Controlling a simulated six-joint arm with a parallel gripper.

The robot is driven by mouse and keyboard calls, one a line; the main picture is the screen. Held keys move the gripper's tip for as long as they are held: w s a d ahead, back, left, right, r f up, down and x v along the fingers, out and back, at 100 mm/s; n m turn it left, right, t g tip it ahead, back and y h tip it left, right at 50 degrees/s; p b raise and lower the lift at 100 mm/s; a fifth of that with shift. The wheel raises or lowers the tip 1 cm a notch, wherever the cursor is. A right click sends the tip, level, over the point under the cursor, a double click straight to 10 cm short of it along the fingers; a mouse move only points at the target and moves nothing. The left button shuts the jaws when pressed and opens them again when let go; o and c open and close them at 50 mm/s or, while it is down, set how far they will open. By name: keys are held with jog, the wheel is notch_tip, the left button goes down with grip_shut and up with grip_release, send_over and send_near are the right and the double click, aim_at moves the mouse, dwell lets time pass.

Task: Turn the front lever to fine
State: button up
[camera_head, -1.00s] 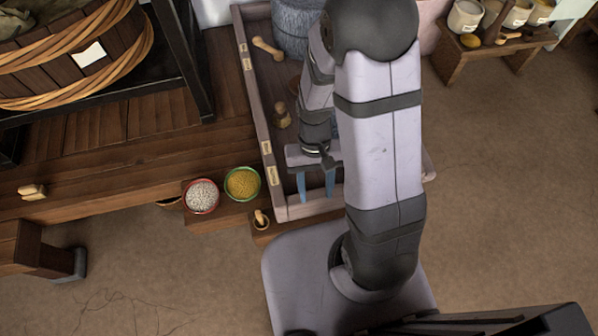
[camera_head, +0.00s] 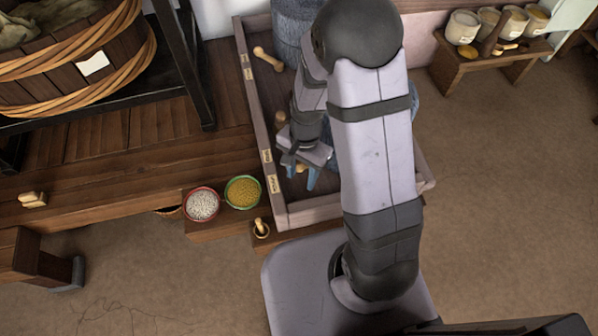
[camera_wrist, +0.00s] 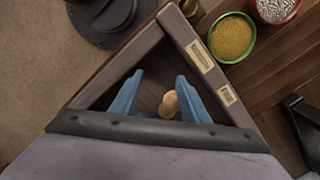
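The front lever, a light wooden knob (camera_head: 301,168), shows between my fingers low in the tray's front left part. In the wrist view the same knob (camera_wrist: 168,103) lies between the fingers, closer to the right one; I cannot tell whether they touch. The rest of the lever is hidden. My gripper (camera_head: 301,178) is open with its blue fingers pointing down; it also shows in the wrist view (camera_wrist: 160,78). Two pale labels sit on the left rim beside it, one farther back (camera_head: 265,156) and one nearer the front (camera_head: 271,184); their lettering is unreadable.
The wooden tray's front wall (camera_head: 315,211) and left rim enclose the gripper closely. Another wooden lever (camera_head: 268,58) is farther back, near a grey stone cylinder (camera_head: 292,35). Outside stand a bowl of white grains (camera_head: 202,204), a yellow-filled bowl (camera_head: 243,191) and a small cup (camera_head: 261,229).

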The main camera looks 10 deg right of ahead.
jog(key=shift+t, duration=0.7)
jog(key=w+f, duration=0.1)
jog(key=f, duration=0.1)
jog(key=w+f+b, duration=0.1)
jog(key=w+f, duration=0.1)
jog(key=w+d+f, duration=0.1)
jog(key=w+f, duration=0.1)
jog(key=shift+f, duration=0.15)
jog(key=shift+s+a+f, duration=0.15)
jog(key=shift+f, duration=0.3)
jog(key=shift+c, duration=0.3)
jog(key=shift+r, duration=0.1)
grip_shut()
